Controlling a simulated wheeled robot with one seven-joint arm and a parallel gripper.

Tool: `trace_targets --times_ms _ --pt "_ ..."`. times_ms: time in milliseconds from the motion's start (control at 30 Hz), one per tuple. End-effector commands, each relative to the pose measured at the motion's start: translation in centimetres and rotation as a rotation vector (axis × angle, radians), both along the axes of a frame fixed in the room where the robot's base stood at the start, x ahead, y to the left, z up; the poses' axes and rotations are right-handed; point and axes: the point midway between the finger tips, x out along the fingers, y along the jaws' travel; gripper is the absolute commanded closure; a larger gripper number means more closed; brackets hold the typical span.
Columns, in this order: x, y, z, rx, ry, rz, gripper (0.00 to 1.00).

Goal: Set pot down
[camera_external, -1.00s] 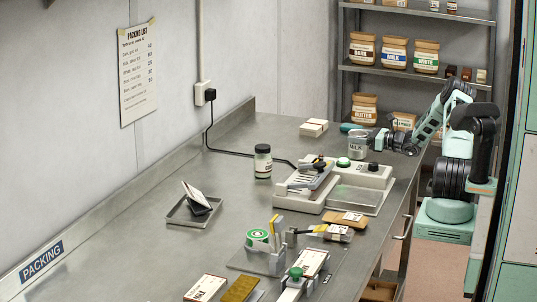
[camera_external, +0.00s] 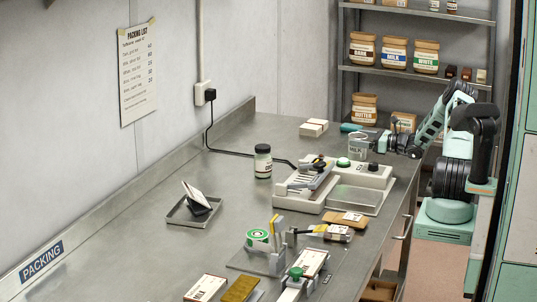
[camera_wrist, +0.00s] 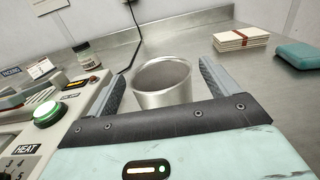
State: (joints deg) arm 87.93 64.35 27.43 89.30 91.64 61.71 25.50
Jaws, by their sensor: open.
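The pot (camera_wrist: 163,92) is a small metal cup, open at the top and seemingly empty. In the wrist view it stands upright on the steel bench between the two fingers of my gripper (camera_wrist: 161,73). The fingers are open, with a narrow gap showing on each side of the pot.
A heater unit (camera_external: 362,175) with a green button stands close in front of the pot. Bundled cards (camera_wrist: 241,39) and a teal block (camera_wrist: 297,54) lie at the back. A lidded jar (camera_external: 263,161) stands to the left. The bench behind the pot is mostly clear.

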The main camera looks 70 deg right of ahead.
Motion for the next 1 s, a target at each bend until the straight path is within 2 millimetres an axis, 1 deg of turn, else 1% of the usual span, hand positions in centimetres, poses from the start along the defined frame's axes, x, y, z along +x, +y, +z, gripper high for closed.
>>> trace_targets --times_ms 33,300,400,500,600,700,1000 --pt "-1.1 -0.1 -0.1 -0.001 0.001 -0.004 0.13" --pt "-6.8 -0.1 -0.2 -0.001 0.001 -0.005 0.13" --pt "-8.5 -0.1 -0.1 -0.001 0.001 -0.004 0.13" --pt "-9.7 -0.1 -0.1 -0.001 0.001 -0.003 0.13" --pt "-10.4 0.0 -0.1 0.000 0.000 -0.002 0.13" --pt "-10.7 0.0 0.0 0.000 0.000 -0.001 0.13" --pt "-10.7 0.0 0.0 0.000 0.000 -0.001 0.13"
